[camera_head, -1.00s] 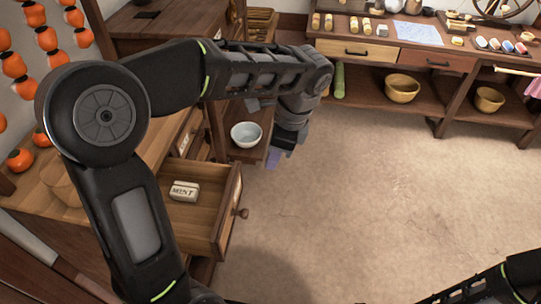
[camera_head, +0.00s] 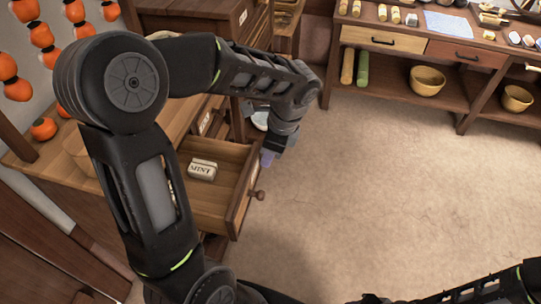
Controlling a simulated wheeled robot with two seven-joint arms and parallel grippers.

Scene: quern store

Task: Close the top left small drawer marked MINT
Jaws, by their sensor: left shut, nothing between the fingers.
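The small wooden drawer (camera_head: 223,211) is pulled open from the cabinet at the left, with its round knob (camera_head: 259,195) facing right. A white block marked MINT (camera_head: 202,171) lies inside it. My left arm reaches over the drawer from the left. My left gripper (camera_head: 268,158) is shut and empty, pointing down just beyond the far right corner of the drawer front. I cannot tell whether it touches the drawer. My left forearm and upper arm hide part of the cabinet. My right gripper is out of view; only part of my right arm shows at bottom right.
Orange fruits (camera_head: 44,128) hang at the left. A workbench (camera_head: 470,86) with drawers and wooden bowls stands at the back right. The floor (camera_head: 370,190) right of the drawer is clear.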

